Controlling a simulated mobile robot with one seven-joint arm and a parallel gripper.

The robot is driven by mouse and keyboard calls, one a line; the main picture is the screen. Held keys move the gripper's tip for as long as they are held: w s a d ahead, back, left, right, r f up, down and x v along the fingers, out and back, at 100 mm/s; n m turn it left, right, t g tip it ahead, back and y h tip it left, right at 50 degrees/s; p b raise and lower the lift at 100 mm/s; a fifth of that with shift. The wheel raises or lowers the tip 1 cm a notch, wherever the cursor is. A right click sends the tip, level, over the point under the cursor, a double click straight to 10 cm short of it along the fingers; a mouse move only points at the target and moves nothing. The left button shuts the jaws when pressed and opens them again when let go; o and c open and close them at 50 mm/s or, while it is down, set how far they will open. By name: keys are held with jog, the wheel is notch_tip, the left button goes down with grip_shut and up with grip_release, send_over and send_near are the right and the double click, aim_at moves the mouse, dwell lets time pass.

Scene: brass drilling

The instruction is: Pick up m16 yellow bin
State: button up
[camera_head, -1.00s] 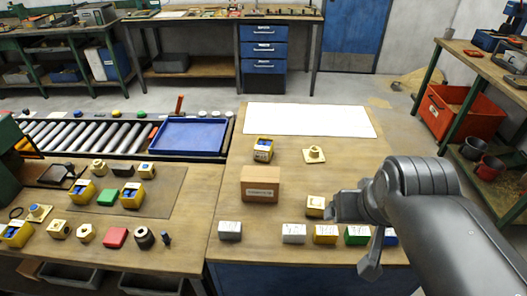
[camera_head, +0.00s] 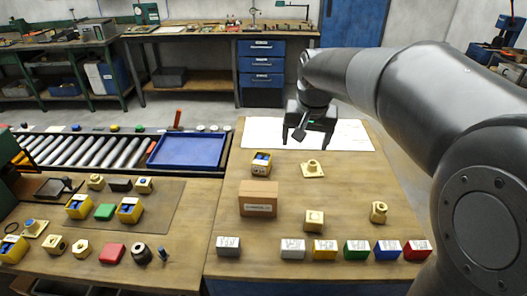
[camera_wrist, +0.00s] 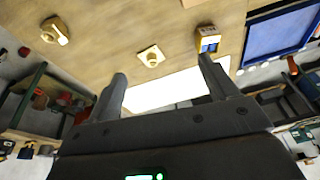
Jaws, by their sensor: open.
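Several yellow bins with blue contents are in the head view; I cannot read which is m16. One (camera_head: 261,164) stands on the right table behind a cardboard box, and it shows in the wrist view (camera_wrist: 208,40) near the right finger. Others stand on the left table: one on the mat (camera_head: 78,207), one to its right (camera_head: 129,211), and one at the left edge (camera_head: 13,250). My gripper (camera_head: 306,138) is open and empty above the white sheet, behind and to the right of the nearest bin; its fingers also show in the wrist view (camera_wrist: 162,72).
The cardboard box (camera_head: 258,199) and a flanged yellow part (camera_head: 312,169) are close by. A row of coloured blocks (camera_head: 324,250) lines the front edge. A blue tray (camera_head: 187,150) sits on the roller conveyor. The white sheet (camera_head: 350,135) is bare.

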jog(key=w+a+f+g, duration=0.1)
jog(key=w+a+f, duration=0.5)
jog(key=w, duration=0.4)
jog(key=m, duration=0.1)
send_over(262, 162)
jog(key=shift+g, duration=0.4)
jog(key=f, duration=0.6)
jog(key=shift+d+f, duration=0.2)
jog(key=shift+f, duration=0.05)
jog(key=f, duration=0.4)
jog(key=w+f, duration=0.1)
jog(key=shift+f, duration=0.4)
jog(key=f, duration=0.3)
jog(key=w+f, duration=0.1)
jog(key=f, duration=0.1)
jog(key=shift+a, duration=0.3)
jog(key=c, duration=1.1)
jog(key=shift+w+r, duration=0.1)
